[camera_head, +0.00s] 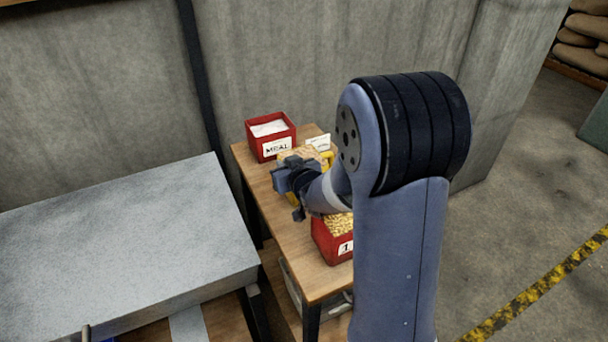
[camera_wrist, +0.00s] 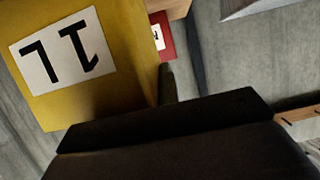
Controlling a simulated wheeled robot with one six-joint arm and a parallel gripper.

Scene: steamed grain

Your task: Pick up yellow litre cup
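The yellow litre cup (camera_wrist: 130,45) fills the upper left of the wrist view. It is boxy, with a white "1L" label that appears upside down. In the head view, a yellow part (camera_head: 327,160) shows just behind and right of my gripper, with a tan, grain-like surface beside it. My gripper (camera_head: 290,178) is over the wooden table and hides much of the cup. In the wrist view, a dark part of my gripper (camera_wrist: 168,82) lies along the cup's right edge. The fingertips are not clear, so I cannot tell whether they grip the cup.
A red bin labelled "MEAL" (camera_head: 251,143) stands at the table's back left. A red bin labelled "1" (camera_head: 330,248), holding grain, stands nearer the front, partly behind my arm. A small white card (camera_head: 320,142) is behind the cup. A grey metal table (camera_head: 120,235) is at left.

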